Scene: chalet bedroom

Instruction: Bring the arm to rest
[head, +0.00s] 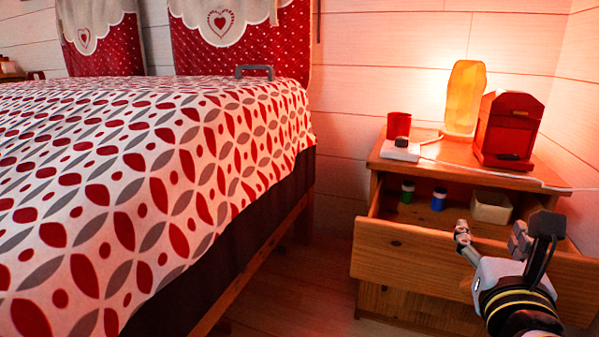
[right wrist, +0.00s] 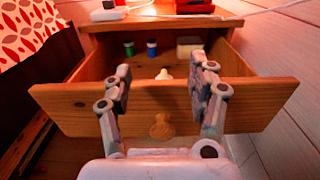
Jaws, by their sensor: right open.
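My right gripper (head: 491,238) is open and empty in front of the wooden nightstand's pulled-out drawer (head: 400,252) at the lower right of the head view. In the right wrist view, the gripper's two fingers (right wrist: 162,82) stand apart on either side of the drawer front's middle. A round wooden knob (right wrist: 161,127) shows below and between them. I cannot tell whether a finger touches the drawer front. My left gripper is not in view.
The open drawer holds a green-bodied bottle (head: 407,192), a blue bottle (head: 439,199) and a cream box (head: 491,208). On the nightstand top (head: 450,152) are a red mug (head: 399,125), a glowing lamp (head: 465,97) and a red box-shaped object (head: 507,128). A patterned bed (head: 150,180) fills the left.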

